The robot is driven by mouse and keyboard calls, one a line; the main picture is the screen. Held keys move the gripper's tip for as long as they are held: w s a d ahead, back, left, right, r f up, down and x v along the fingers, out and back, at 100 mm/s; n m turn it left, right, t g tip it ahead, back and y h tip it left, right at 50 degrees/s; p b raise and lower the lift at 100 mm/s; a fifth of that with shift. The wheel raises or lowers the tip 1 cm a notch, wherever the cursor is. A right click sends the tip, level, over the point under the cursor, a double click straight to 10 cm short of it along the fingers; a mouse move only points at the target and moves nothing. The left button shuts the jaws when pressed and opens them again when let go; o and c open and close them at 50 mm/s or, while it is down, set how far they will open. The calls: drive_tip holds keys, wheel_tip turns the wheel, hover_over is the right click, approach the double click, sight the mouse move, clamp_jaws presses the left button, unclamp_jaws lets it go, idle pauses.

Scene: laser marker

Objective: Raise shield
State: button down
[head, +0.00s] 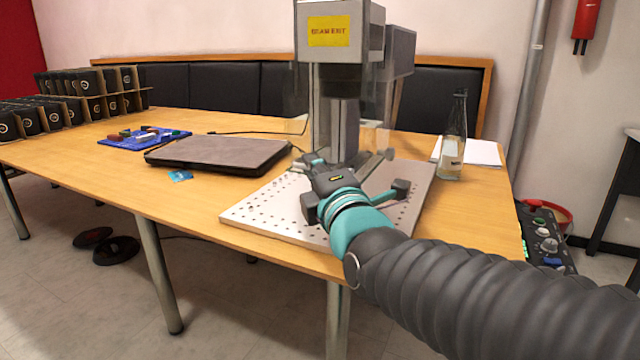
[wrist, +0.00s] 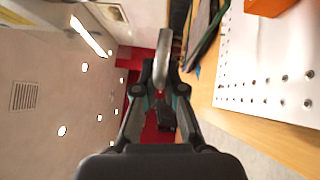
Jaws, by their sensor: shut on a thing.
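The laser marker (head: 343,70) stands on a perforated plate with a yellow "BEAM EXIT" label on its head. A clear shield (head: 300,100) shows faintly around its column below the head. My gripper (head: 325,165) reaches in low in front of the column and hides part of the shield's lower front. In the wrist view my gripper (wrist: 161,88) is shut on a light grey rounded bar (wrist: 164,50), which looks like the shield's handle. The exact contact and the handle's attachment are hidden in the head view.
The perforated plate (head: 260,218) lies under the marker. A closed laptop (head: 220,152) and a blue tray (head: 125,140) lie to the left. A glass bottle (head: 453,140) stands to the right by white paper (head: 485,152). Black boxes (head: 60,112) fill the far left.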

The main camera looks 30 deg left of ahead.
wheel_tip(320, 180, up, 11)
drive_tip(key=p, duration=0.4)
drive_tip(key=shift+f, duration=0.1)
drive_tip(key=c, duration=1.2)
unclamp_jaws()
drive_tip(key=shift+c, duration=0.2)
drive_tip(key=v, duration=1.2)
